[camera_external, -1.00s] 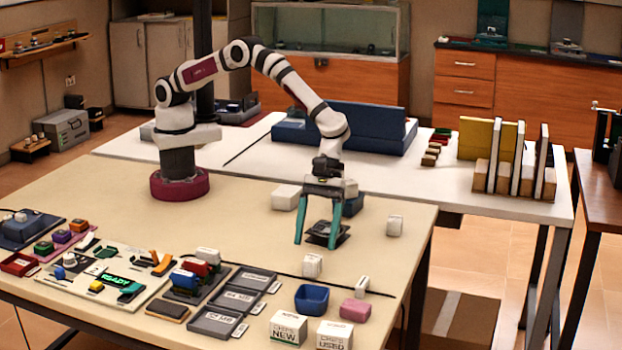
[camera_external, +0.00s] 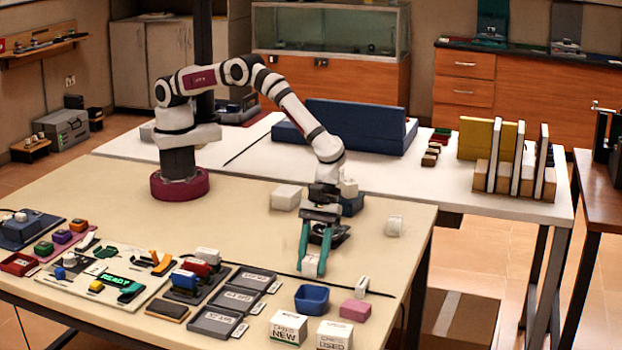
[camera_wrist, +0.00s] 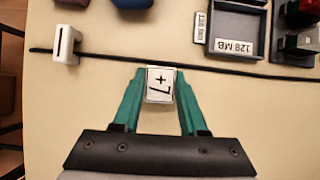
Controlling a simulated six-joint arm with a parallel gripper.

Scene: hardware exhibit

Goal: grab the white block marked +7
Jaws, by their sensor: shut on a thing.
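The white block marked +7 (camera_wrist: 160,84) is between my gripper's two teal fingers in the wrist view, its marked face toward the camera. My gripper (camera_external: 313,268) is shut on it, with the fingertips on its two sides. In the external view the white block (camera_external: 310,266) shows low between the fingers, near the tabletop. I cannot tell whether it still touches the table.
A white block with a slot (camera_wrist: 66,45) stands nearby by the dark cable (camera_wrist: 110,59). A blue bin (camera_external: 311,299), a pink block (camera_external: 355,310) and white boxes (camera_external: 288,327) lie toward the front. Grey trays (camera_external: 216,321) are at left.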

